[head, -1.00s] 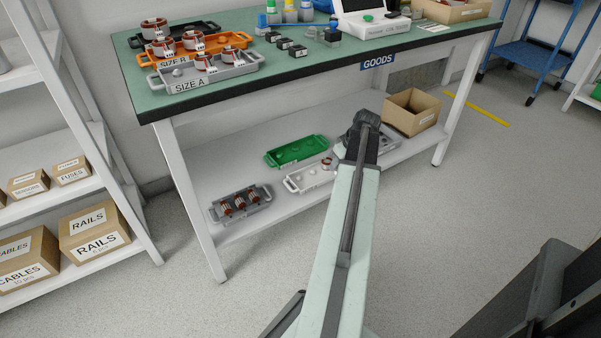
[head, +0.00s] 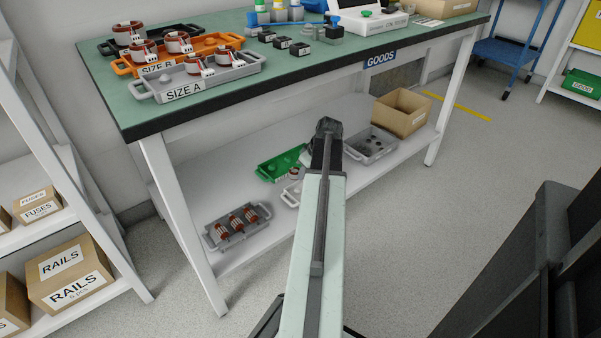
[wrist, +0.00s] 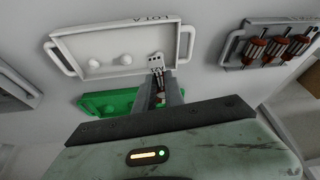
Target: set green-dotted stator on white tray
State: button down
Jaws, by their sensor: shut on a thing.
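The white tray (wrist: 75,38) lies on the lower shelf, with two pale pegs showing in it in the wrist view. In the head view the white tray (head: 289,198) is partly hidden by my arm. My gripper (wrist: 162,82) is shut on a stator, whose white terminal block (wrist: 157,62) shows past the fingers, overlapping the tray's near edge in the wrist view. I cannot tell its height above the tray. The stator (head: 293,174) also seems to show beside my arm in the head view. No green dot is visible on it.
A green tray (head: 268,170) lies beside the white one. A grey tray of red-brown rotors (head: 240,238) is at the left; another grey tray (head: 383,153) and a cardboard box (head: 402,112) are at the right. The green workbench (head: 120,100) overhangs the shelf, carrying stator trays.

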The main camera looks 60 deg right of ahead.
jog(key=shift+w+a+f+b, duration=0.1)
jog(key=shift+f+b, duration=1.9)
jog(key=shift+f, duration=0.25)
jog(key=shift+s+r, duration=0.1)
jog(key=shift+s, duration=0.6)
jog(key=shift+f+b, duration=0.75)
jog(key=shift+f, duration=0.1)
jog(key=shift+f, duration=0.25)
jog(key=c, duration=1.6)
grip_release()
